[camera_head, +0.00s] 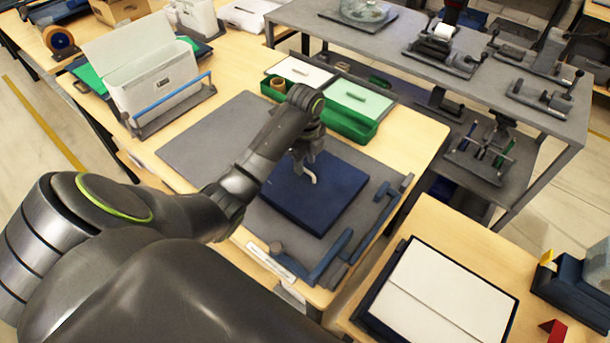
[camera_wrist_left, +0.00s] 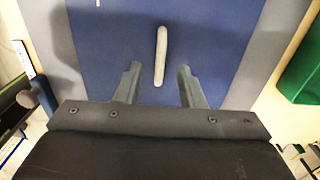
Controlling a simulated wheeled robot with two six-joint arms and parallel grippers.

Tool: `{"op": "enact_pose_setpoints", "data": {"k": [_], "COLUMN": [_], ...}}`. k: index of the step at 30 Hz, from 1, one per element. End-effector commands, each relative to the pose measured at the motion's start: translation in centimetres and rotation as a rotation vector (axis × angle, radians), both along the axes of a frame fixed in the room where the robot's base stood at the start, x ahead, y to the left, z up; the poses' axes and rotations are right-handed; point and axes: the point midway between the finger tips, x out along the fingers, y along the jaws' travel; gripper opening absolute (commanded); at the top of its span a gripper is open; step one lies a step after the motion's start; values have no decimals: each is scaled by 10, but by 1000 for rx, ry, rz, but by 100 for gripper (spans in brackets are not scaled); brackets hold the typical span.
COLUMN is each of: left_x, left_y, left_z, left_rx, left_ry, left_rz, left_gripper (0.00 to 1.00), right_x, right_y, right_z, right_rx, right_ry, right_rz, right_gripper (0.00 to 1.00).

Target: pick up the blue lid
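The blue lid (camera_head: 318,203) is a flat dark blue square lying on a grey mat on the wooden table. A pale bar handle (camera_wrist_left: 161,55) stands out from the middle of its top. My left gripper (camera_head: 307,172) is above the lid, near the handle. In the left wrist view my left gripper (camera_wrist_left: 158,78) is open, with its two fingers apart on either side of the handle's near end. Nothing is held between them. The arm and gripper hide part of the lid's far left side in the head view. My right gripper is not in view.
A green tray (camera_head: 352,124) with compartments stands behind the lid. Blue-grey clamp bars (camera_head: 330,258) edge the mat's front and right. A white box (camera_head: 150,75) stands at the back left. The grey mat (camera_head: 208,145) is clear left of the arm.

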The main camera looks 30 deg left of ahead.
Motion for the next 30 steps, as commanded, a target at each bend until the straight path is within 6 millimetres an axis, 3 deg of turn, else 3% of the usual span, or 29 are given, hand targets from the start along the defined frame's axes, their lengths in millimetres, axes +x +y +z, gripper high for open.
{"op": "enact_pose_setpoints", "data": {"k": [4, 11, 20, 30], "left_x": [0, 0, 0, 0], "left_y": [1, 1, 1, 1], "left_z": [-13, -15, -14, -14], "left_rx": [2, 3, 2, 2], "left_ry": [-1, -2, -2, -2], "left_rz": [-1, -1, -1, -1], "left_gripper": [35, 35, 0, 0], "right_x": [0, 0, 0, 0], "right_y": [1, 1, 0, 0], "right_z": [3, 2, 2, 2], "right_rx": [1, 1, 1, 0], "right_ry": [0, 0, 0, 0], "right_rz": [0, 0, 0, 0], "right_gripper": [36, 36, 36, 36]}}
